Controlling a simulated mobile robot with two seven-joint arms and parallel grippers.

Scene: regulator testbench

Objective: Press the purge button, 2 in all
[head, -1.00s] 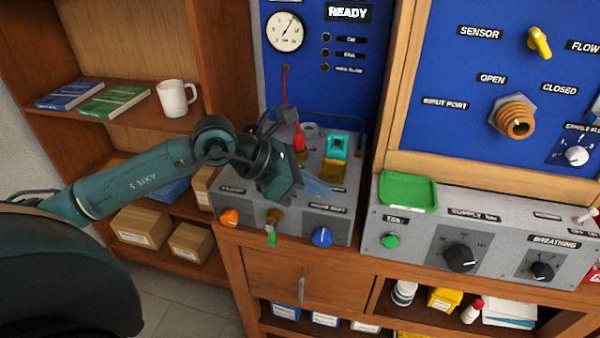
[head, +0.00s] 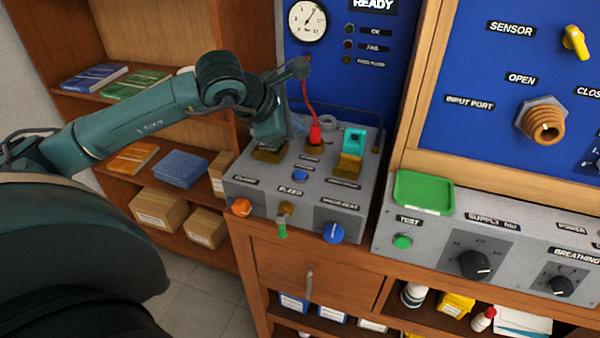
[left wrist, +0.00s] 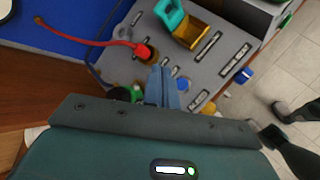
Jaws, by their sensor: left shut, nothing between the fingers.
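My left gripper (head: 296,127) is shut and empty over the back left of the grey test box (head: 236,187). Its light blue fingers also show in the left wrist view (left wrist: 161,86), pointing at the box top. A small round blue button (head: 300,175) is on the box top, in front of the red hose connector (head: 315,135); its label is too blurred to read, so I cannot confirm it is the purge button. In the left wrist view a blue button (left wrist: 184,84) shows just right of the fingers. Contact between fingers and box cannot be told.
A teal part (head: 355,138) stands on a brass block (head: 349,164) at the box's right. An orange knob (head: 241,207), a green-tipped valve (head: 283,228) and a blue knob (head: 334,232) line its front. A green tray (head: 423,192) sits on the console to the right.

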